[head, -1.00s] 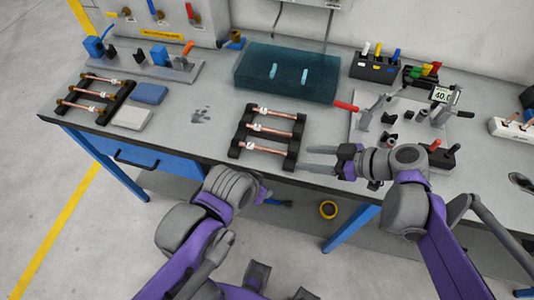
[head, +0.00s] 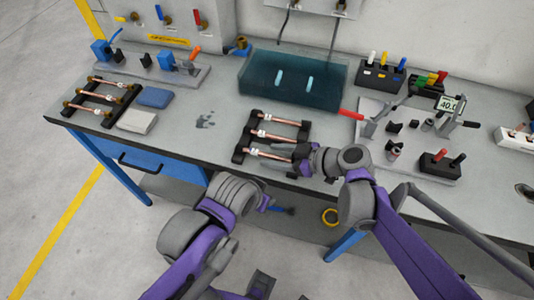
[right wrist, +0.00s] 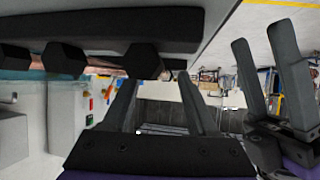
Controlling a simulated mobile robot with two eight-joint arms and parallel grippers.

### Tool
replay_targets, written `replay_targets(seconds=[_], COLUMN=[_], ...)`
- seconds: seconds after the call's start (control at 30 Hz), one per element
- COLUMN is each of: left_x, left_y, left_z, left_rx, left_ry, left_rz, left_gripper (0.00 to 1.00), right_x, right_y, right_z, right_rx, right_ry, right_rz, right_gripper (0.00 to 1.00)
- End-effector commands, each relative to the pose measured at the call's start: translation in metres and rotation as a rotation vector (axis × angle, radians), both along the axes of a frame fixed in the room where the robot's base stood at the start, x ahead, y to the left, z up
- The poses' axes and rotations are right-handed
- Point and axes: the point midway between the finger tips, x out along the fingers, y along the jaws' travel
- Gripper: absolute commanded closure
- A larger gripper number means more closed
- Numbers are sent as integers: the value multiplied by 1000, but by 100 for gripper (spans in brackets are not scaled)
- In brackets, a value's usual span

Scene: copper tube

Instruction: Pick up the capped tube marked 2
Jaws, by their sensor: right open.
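The near rack (head: 239,153) is black and holds several copper tubes with white labels and dark end pieces. The far tube (head: 285,121), middle tube (head: 284,137) and near tube (head: 268,154) lie across it; the label digits are too small to read. My right gripper (head: 266,161) is open and empty, at the rack's front right, partly covering it. In the right wrist view its fingers (right wrist: 158,88) are spread, with dark rack parts (right wrist: 145,60) above them. My left gripper shows there too (right wrist: 268,65), fingers apart; in the head view its fingers are unclear.
A second rack of tubes (head: 125,97) stands left, beside a blue sponge (head: 154,96) and a grey block (head: 137,121). A teal bath (head: 293,92) is behind. A fixture with a red handle (head: 351,114) stands right.

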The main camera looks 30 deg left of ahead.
Motion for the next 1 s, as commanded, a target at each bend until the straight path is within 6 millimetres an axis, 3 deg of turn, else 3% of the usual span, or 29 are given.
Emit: replay_targets(seconds=[0.23, 0.57, 1.0], left_x=[0, 0, 0], left_y=[0, 0, 0], left_z=[0, 0, 0], left_rx=[0, 0, 0], left_ry=[0, 0, 0], left_rz=[0, 0, 0], left_gripper=[50, 50, 50], right_x=[0, 0, 0], right_y=[2, 2, 2], right_z=[-1, -1, 0], right_rx=[-1, -1, -1], right_ry=[1, 0, 0], right_rz=[0, 0, 0], right_gripper=[42, 99, 100])
